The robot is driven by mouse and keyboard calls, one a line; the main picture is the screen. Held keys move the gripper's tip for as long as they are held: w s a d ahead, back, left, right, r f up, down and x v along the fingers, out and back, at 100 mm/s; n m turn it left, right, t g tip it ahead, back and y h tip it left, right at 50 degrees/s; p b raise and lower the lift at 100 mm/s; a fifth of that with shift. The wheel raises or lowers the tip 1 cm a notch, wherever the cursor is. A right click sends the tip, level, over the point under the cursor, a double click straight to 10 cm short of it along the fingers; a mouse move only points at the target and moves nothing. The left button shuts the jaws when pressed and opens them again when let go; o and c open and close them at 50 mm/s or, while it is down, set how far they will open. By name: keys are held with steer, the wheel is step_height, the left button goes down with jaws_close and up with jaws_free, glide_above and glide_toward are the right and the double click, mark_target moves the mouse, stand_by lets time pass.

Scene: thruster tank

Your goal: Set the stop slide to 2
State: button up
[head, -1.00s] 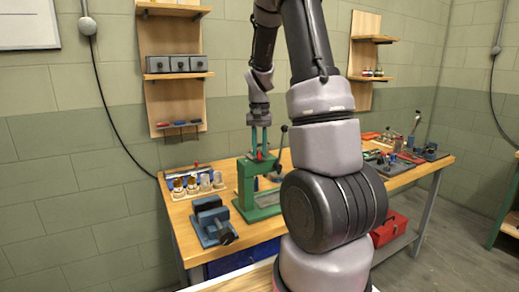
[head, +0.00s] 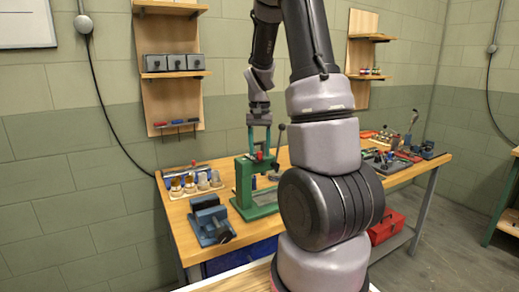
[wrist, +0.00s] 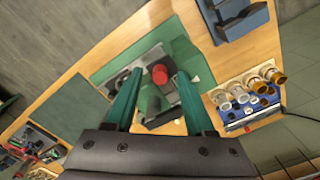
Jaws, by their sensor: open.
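A green press-like fixture (head: 244,186) stands on the wooden bench, and it also shows in the wrist view (wrist: 109,68). A red knob (wrist: 159,74) sits on top of it; in the head view it is a small red spot (head: 259,156). I cannot tell for sure whether this knob is the stop slide, and no scale or number is readable. My gripper (head: 260,150) points down above the fixture with its teal fingers apart. In the wrist view my gripper (wrist: 160,73) is open, with one finger on each side of the red knob, holding nothing.
A blue vise (head: 210,221) stands in front left of the fixture. A rack of several white and brown pieces (head: 190,184) lies left of it. A dark lever with a round knob (head: 281,128) rises close to the right of my fingers. More tools lie at the bench's right end.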

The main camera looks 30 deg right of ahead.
mark_target(259, 152)
step_height(259, 152, up, 11)
stand_by(0.4)
stand_by(0.4)
steer(key=s+a+r+n+t+y, duration=0.1)
steer(key=s+a+r+t, duration=0.2)
steer(key=s+a, duration=0.4)
steer(key=s+a+r+n+t+y, duration=0.1)
steer(key=s+a+r+t, duration=0.3)
steer(key=s, duration=0.7)
step_height(259, 152, up, 2)
steer(key=a+n, duration=0.1)
steer(key=a, duration=0.1)
steer(key=shift+s+a+r, duration=0.25)
steer(key=shift+s+a, duration=0.05)
steer(key=shift+a, duration=0.05)
steer(key=shift+d, duration=0.15)
